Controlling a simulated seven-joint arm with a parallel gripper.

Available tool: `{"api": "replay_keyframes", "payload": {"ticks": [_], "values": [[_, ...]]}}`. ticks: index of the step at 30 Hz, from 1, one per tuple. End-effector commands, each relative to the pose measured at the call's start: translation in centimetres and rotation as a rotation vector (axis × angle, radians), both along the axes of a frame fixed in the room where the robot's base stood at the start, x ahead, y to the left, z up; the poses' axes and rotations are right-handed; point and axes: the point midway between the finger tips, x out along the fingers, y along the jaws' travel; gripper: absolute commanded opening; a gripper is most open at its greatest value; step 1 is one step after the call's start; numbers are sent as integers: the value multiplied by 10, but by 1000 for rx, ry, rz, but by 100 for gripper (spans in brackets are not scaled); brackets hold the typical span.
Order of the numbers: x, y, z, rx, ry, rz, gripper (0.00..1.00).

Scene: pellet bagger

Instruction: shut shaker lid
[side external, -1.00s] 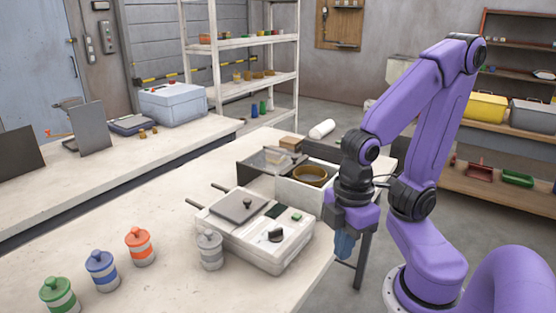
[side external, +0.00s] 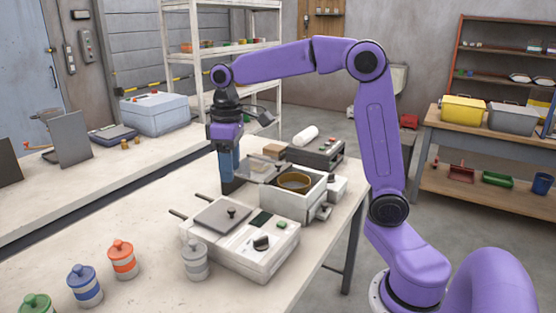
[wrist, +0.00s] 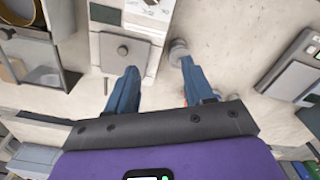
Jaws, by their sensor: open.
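The shaker appears to be the pale box (side external: 305,205) holding a round brass sieve (side external: 292,184). A clear, dark-edged panel (side external: 262,168), seemingly its lid, lies folded out on its far left side. The wrist view shows the brass sieve (wrist: 14,28) and the panel (wrist: 45,78) at the left. My gripper (side external: 230,188) points down just left of the panel and partly overlaps it in the side view. In the wrist view my gripper (wrist: 158,67) has its blue fingers spread, with nothing between them.
A white device (side external: 250,245) with a grey knobbed plate stands in front, two rods sticking out. A grey jar (side external: 195,262) stands beside it; orange (side external: 122,260), blue (side external: 84,287) and green (side external: 36,305) jars stand left. The bench's left middle (side external: 130,210) is clear.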

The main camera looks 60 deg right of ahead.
Motion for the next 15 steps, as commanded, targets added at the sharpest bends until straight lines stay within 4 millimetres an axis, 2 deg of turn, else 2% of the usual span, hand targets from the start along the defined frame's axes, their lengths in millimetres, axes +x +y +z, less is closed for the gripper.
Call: {"api": "replay_keyframes", "payload": {"ticks": [1, 6, 10, 15], "values": [[18, -18, 4, -1, 1, -55, 52], [63, -84, 17, -2, 3, -217, 52], [85, -144, 24, -2, 8, -340, 52], [94, -227, 31, -1, 12, -499, 52]]}}
